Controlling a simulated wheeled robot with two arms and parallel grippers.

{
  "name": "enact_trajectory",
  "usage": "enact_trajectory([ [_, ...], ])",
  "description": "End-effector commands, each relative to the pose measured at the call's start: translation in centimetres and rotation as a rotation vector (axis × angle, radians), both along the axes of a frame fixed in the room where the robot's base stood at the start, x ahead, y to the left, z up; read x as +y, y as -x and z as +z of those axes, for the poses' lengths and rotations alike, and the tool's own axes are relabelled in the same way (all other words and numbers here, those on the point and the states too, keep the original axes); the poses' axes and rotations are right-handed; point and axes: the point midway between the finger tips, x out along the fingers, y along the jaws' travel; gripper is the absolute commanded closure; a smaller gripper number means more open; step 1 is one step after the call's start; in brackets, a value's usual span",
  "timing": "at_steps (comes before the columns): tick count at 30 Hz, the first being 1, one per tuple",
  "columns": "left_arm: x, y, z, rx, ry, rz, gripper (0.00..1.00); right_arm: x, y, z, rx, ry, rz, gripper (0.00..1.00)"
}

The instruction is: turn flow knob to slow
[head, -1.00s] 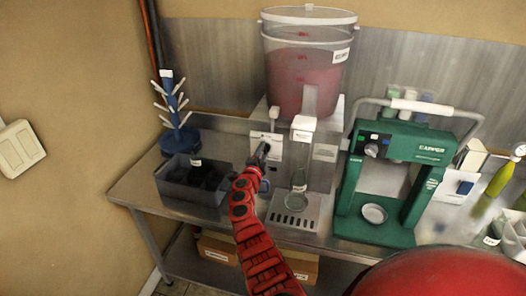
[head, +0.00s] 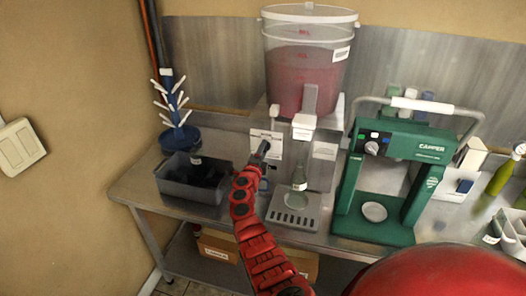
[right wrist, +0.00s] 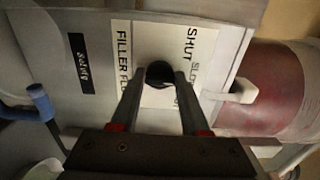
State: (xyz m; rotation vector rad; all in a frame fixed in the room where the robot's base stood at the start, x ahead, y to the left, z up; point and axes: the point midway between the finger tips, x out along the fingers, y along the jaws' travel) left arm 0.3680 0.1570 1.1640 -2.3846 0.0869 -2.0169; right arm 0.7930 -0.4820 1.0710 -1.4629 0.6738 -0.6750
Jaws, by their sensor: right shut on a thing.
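The round black flow knob (right wrist: 159,73) sits on a grey panel with a white label reading "FILLER FLOW", "SHUT" and a partly covered "SLOW" (right wrist: 192,75). My right gripper (right wrist: 160,82) is shut on the knob, with one finger on each side. In the head view my right gripper (head: 262,151) reaches the front of the filler (head: 322,160), left of its spout. The knob's pointer cannot be made out. My left gripper is not in view.
A bucket of red liquid (head: 303,85) stands above the filler. A dark bin (head: 183,190) is left, a green capper (head: 373,232) right.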

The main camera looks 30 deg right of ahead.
Motion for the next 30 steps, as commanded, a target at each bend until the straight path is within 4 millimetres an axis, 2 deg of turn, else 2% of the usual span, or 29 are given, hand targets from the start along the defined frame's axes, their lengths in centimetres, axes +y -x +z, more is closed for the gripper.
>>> enact_trajectory([
  [1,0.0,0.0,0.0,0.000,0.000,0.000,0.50,0.1,0.0,-0.1,0.001,-0.002,0.001,0.49],
  [5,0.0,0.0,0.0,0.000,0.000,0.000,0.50,0.1,0.0,-0.1,0.001,-0.001,0.001,0.26],
  [6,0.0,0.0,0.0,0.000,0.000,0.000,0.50,0.0,0.0,-0.1,0.001,-0.001,0.000,0.24],
  [14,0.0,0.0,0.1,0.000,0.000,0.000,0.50,0.1,0.0,0.0,0.000,0.000,0.000,0.24],
  [19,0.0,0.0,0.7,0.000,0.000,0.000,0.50,0.8,0.6,0.1,0.001,0.001,0.001,0.24],
  [24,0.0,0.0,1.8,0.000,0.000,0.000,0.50,2.6,2.3,0.2,0.001,-0.001,0.000,0.24],
  [30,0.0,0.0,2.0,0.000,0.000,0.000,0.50,5.6,4.7,-0.3,0.001,-0.003,0.003,0.24],
])
